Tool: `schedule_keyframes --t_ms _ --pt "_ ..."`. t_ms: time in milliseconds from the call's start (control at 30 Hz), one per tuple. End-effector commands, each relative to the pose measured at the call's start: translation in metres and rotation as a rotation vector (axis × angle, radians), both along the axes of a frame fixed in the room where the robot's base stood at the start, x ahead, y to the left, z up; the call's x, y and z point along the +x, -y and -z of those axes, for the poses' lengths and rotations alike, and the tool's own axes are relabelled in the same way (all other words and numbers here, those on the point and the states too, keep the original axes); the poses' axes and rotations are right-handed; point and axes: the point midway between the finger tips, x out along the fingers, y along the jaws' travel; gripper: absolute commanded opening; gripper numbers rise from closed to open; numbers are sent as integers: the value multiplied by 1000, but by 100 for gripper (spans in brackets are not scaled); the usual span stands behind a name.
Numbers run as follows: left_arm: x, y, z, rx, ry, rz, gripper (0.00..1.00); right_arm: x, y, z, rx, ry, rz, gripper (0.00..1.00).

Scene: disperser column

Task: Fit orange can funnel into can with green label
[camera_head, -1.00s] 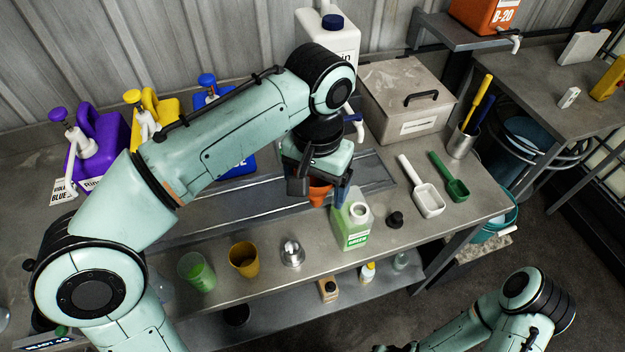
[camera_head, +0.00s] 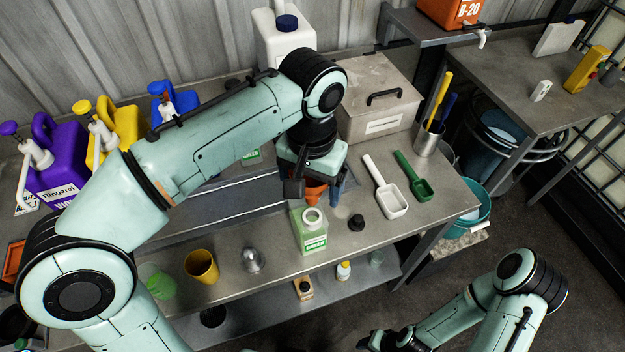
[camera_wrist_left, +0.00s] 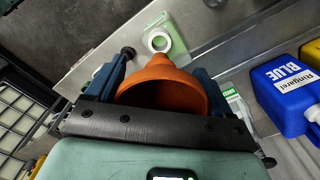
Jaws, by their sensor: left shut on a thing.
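The can with the green label (camera_head: 312,236) stands upright on the bench, pale green with an open white neck; it also shows in the left wrist view (camera_wrist_left: 175,48). My left gripper (camera_head: 314,188) is shut on the orange can funnel (camera_head: 316,193), which is mostly hidden by the fingers in the head view. In the left wrist view the funnel (camera_wrist_left: 160,82) sits between the fingers, its wide mouth toward the camera and its narrow end toward the can's neck. The funnel looks apart from the can. My right gripper (camera_head: 376,341) is at the bottom edge, its jaws unclear.
A black cap (camera_head: 356,222), a white scoop (camera_head: 392,200) and a green scoop (camera_head: 416,182) lie right of the can. A metal funnel-like piece (camera_head: 253,260) and a yellow cup (camera_head: 202,267) stand left. A grey box (camera_head: 378,100) is behind.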

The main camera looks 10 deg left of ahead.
Motion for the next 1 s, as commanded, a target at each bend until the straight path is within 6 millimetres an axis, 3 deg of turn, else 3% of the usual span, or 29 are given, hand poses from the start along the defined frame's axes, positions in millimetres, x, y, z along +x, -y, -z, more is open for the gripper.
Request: schedule_keyframes --t_ms 133,167,267,700,1000 --pt "0 0 -1 1 0 -8 46 1 0 -1 0 1 0 49" --pt "0 0 -1 2 0 -13 39 1 0 -2 0 1 0 49" --pt "-1 1 -2 5 1 -40 39 4 0 -5 0 4 0 49" --pt "-2 0 35 5 -3 -37 39 -15 0 19 0 -17 1 49" --pt "-1 1 45 4 1 -37 39 -17 0 23 0 -19 0 49"
